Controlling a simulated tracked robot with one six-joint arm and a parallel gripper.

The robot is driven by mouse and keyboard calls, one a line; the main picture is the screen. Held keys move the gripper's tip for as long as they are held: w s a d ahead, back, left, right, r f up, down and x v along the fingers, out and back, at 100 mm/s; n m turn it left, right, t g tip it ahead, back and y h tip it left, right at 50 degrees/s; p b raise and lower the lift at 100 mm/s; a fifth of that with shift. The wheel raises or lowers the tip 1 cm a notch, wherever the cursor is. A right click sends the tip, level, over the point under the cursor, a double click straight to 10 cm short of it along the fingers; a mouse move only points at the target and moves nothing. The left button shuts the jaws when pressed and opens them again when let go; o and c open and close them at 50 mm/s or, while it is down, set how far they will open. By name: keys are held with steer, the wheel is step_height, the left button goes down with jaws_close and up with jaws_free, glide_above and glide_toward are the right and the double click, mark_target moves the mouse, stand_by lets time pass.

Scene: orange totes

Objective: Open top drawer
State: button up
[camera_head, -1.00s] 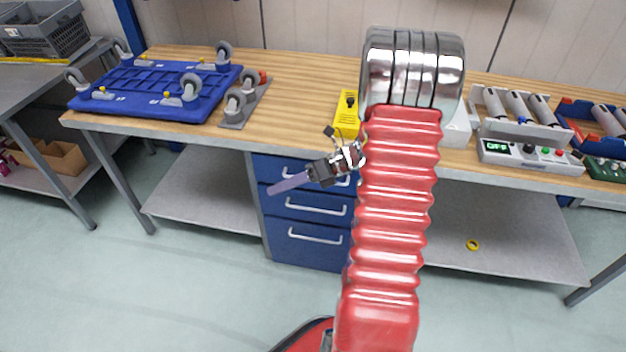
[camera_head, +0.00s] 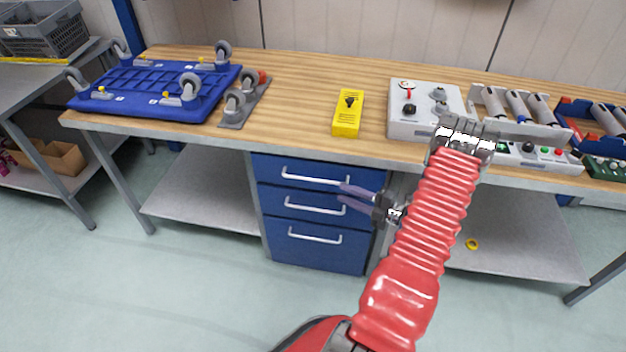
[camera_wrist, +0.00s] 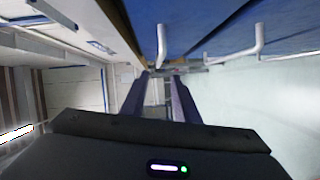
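The blue drawer unit under the workbench has three drawers with silver handles, and all look closed in the head view. The top drawer (camera_head: 275,170) has a bar handle (camera_head: 315,177). My gripper (camera_head: 341,193) is open and empty, its two purple-grey fingers apart and pointing left. In the head view the fingertips overlap the drawer fronts, near the right end of the top handle and above the middle handle (camera_head: 313,206). In the wrist view my open gripper (camera_wrist: 163,75) has a handle (camera_wrist: 161,45) just beyond its tips. Contact cannot be told.
The wooden workbench top (camera_head: 290,100) overhangs the drawers. On it are a yellow box (camera_head: 347,115), a white control box (camera_head: 425,95) and an upturned blue dolly (camera_head: 150,90). A lower shelf (camera_head: 200,190) lies left of the drawers. The floor in front is clear.

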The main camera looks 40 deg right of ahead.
mark_target(312, 180)
steer(key=shift+w, duration=0.15)
steer(key=x, duration=1.3)
steer(key=shift+w+a, duration=0.2)
steer(key=shift+w, duration=0.1)
steer(key=shift+f, duration=0.1)
jaws_close()
